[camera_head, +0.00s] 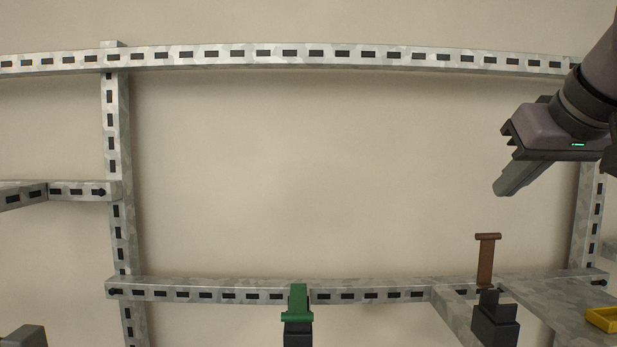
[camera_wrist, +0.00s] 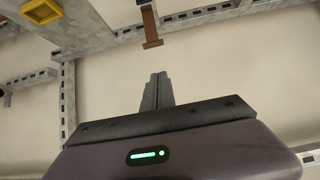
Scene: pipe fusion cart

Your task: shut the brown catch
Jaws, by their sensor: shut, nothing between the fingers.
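The brown catch (camera_head: 486,260) stands upright above a dark block (camera_head: 495,318) at the lower right of the head view, with a short crossbar at its top end. In the wrist view the brown catch (camera_wrist: 150,27) is at the top middle, its crossbar end toward my fingers. My gripper (camera_head: 500,190) is shut and empty, above and slightly right of the catch in the head view, with a clear gap between them. In the wrist view the fingertips of my gripper (camera_wrist: 158,76) point toward the catch without touching it.
A green catch (camera_head: 297,302) sits on another dark block at the lower middle. A yellow open piece (camera_head: 602,319) lies on the metal at the lower right. Slotted metal rails (camera_head: 300,55) frame the wall. The space between upper and lower rails is clear.

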